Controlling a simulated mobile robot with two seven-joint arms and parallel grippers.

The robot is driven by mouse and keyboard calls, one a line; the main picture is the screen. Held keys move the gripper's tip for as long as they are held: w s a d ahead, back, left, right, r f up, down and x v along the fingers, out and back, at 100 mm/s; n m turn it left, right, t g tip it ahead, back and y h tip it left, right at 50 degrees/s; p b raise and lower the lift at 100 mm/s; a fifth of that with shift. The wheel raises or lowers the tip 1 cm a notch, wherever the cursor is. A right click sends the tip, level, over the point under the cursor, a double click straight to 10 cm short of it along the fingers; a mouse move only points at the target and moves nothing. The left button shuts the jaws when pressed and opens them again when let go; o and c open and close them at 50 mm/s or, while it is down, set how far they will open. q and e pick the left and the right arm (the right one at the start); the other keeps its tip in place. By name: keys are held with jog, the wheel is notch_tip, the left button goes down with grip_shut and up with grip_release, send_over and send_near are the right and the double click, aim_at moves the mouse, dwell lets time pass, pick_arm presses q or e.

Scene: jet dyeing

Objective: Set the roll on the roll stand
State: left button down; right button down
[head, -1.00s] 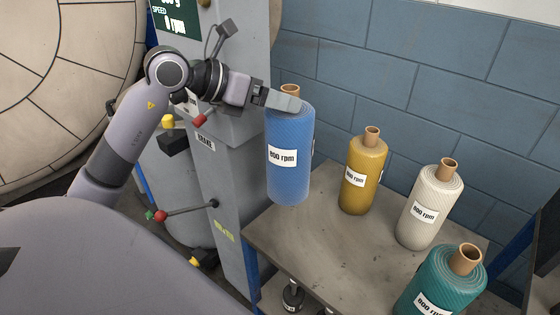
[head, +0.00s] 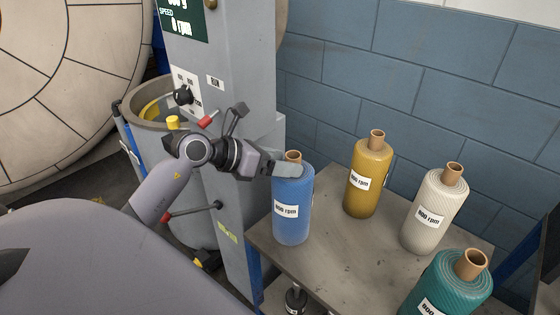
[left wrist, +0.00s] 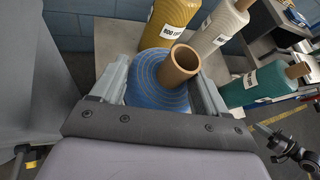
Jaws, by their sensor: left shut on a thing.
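The blue roll (head: 293,212), with an 800 rpm label and a brown core, is upright at the left edge of the grey stand top (head: 325,262). My left gripper (head: 290,170) is shut on the upper part of the blue roll. In the left wrist view the blue roll (left wrist: 158,82) sits between the two fingers (left wrist: 160,85). Its base appears at or very near the stand top; I cannot tell whether it touches.
A yellow roll (head: 368,180), a white roll (head: 434,212) and a teal roll (head: 447,285) stand upright on the same top, right of the blue one. A grey machine column (head: 235,130) with levers is close on the left. A blue block wall (head: 420,70) is behind.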

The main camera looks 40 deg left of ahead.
pick_arm(q)
jog(key=shift+r, duration=0.15)
jog(key=shift+f, duration=0.2)
grip_release()
jog(key=shift+r, duration=0.1)
jog(key=b+v, duration=0.1)
jog(key=v, duration=1.1)
